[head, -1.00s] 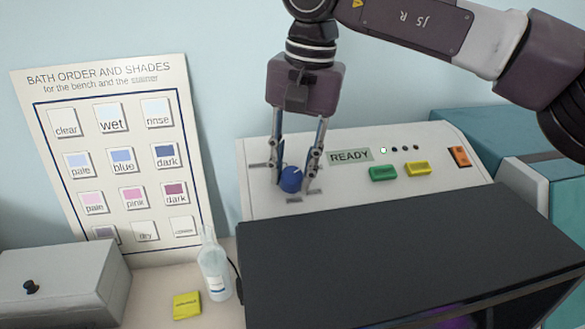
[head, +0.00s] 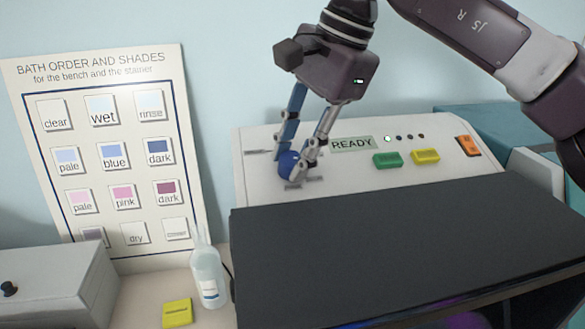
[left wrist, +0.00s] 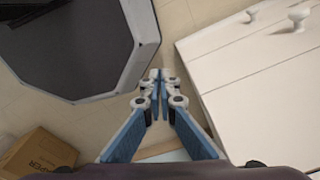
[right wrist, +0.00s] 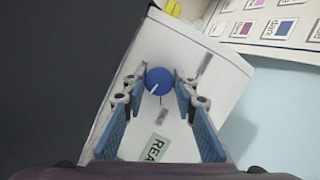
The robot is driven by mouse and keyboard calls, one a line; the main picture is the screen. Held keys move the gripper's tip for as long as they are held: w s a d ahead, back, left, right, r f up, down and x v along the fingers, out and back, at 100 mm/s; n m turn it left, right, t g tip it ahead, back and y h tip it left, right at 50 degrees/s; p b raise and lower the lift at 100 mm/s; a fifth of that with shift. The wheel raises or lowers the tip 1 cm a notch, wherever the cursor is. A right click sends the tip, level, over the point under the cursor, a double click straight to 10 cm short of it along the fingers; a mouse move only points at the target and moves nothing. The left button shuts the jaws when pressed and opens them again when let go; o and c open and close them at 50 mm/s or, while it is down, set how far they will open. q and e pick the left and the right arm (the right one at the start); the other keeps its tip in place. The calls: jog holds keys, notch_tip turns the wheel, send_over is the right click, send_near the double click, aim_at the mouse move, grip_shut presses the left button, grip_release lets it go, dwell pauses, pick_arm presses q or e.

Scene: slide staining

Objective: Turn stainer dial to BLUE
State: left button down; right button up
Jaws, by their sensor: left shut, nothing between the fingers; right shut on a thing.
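The stainer (head: 250,190) has a white sloped panel with a blue round dial (head: 287,165) at its left. My left gripper (left wrist: 158,80) is shut and empty in the left wrist view, over the floor, away from the stainer.
The panel has a READY display (head: 352,144), a green button (head: 388,159), a yellow button (head: 425,156) and an orange switch (head: 468,146). A dark cover (head: 400,235) lies in front. A bottle (head: 208,275), yellow block (head: 177,313), grey box (head: 60,285) and shade chart (head: 110,160) stand left.

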jog(key=shift+m+t+y+b, duration=0.4)
jog(key=shift+m+t+b, duration=0.2)
jog(key=shift+m+b, duration=1.15)
jog(key=shift+m, duration=0.25)
jog(key=shift+r, duration=0.1)
jog(key=o, duration=1.2)
jog(key=shift+c, duration=0.2)
jog(key=v, duration=1.2)
jog(key=shift+s, duration=0.1)
